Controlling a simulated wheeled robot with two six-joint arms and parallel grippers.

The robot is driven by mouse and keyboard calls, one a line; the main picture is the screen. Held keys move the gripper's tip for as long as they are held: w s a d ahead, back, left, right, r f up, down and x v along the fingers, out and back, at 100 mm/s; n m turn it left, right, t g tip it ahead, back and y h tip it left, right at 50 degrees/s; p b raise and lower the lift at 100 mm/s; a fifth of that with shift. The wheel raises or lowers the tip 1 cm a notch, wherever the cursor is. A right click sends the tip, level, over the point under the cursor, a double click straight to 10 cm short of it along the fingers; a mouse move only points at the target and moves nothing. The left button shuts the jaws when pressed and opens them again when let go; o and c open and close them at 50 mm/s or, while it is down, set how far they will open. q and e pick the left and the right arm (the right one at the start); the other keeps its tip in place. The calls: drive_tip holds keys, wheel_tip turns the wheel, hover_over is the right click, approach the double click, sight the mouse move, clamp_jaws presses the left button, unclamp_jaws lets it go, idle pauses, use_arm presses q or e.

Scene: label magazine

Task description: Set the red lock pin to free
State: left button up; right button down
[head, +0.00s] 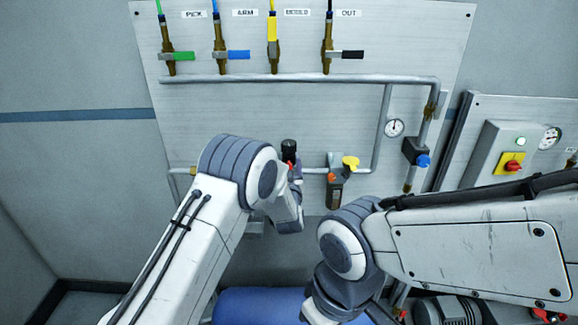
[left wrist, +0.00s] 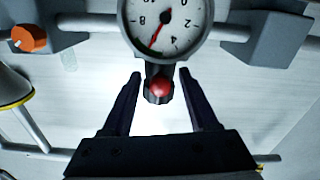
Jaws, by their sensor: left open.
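The red lock pin shows as a small round red knob (left wrist: 160,88) on a dark holder, just below a pressure gauge (left wrist: 165,22) in the left wrist view. My left gripper (left wrist: 159,73) is open, with one dark finger on each side of the red knob. A gap shows between each finger and the knob, so it is not gripped. In the head view my left arm reaches the lower pipe and its wrist hides most of this spot. My right arm is folded at the lower right of the head view, and its fingers do not show.
A grey pipe (head: 240,79) runs across the wall panel. A yellow handle (head: 350,161) and a blue knob (head: 423,161) sit to the right of my left wrist. In the left wrist view an orange knob (left wrist: 28,38) and a grey block (left wrist: 270,38) flank the gauge.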

use_arm(q)
clamp_jaws()
idle(1.4)
